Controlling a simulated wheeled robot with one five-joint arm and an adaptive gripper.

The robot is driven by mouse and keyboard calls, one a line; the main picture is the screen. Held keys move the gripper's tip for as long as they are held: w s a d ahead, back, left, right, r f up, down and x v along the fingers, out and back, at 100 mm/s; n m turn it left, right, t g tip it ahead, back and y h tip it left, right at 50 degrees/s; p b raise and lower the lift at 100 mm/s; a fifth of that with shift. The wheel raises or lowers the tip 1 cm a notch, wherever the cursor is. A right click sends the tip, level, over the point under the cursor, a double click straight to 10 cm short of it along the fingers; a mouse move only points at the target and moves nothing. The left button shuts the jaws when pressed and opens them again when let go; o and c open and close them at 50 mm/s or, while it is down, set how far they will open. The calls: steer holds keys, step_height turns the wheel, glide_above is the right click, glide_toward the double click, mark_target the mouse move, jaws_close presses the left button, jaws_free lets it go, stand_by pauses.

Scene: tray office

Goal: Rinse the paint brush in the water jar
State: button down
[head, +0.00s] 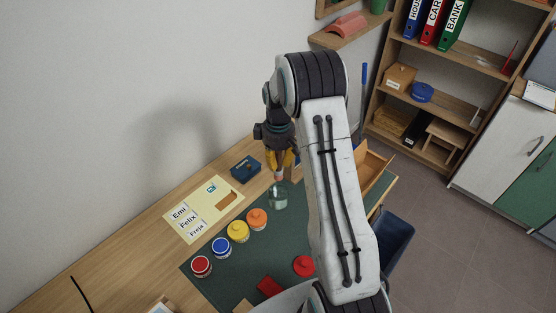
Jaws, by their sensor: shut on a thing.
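My gripper (280,162), with yellow fingers, points down over the desk and is shut on a thin object that I take to be the paint brush (279,176). Only a short pale and reddish piece of the brush shows below the fingers. The clear water jar (278,199) stands on the green mat directly below my gripper in the head view. The low end of the brush is at the jar's mouth in the picture. I cannot tell whether it is inside the jar or above it. My arm hides part of the mat to the right.
Orange (257,218), yellow (238,232), blue (221,247) and red (201,267) paint pots line the mat's left side. A dark blue box (246,169) and a name card (190,217) lie behind them. A red round thing (304,265) is near my arm.

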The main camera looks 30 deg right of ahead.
mark_target(278, 180)
steer(key=shift+n, duration=0.6)
steer(key=shift+s+f, duration=0.1)
steer(key=shift+f, duration=0.1)
steer(key=shift+f+b, duration=0.9)
steer(key=shift+f, duration=1.75)
step_height(278, 180, down, 3)
steer(key=b, duration=0.4)
steer(key=shift+f+b, duration=0.15)
steer(key=shift+b, duration=0.15)
steer(key=shift+r+p, duration=2.15)
steer(key=shift+r, duration=1.4)
steer(key=shift+r+p, duration=1.25)
steer(key=shift+r, duration=0.75)
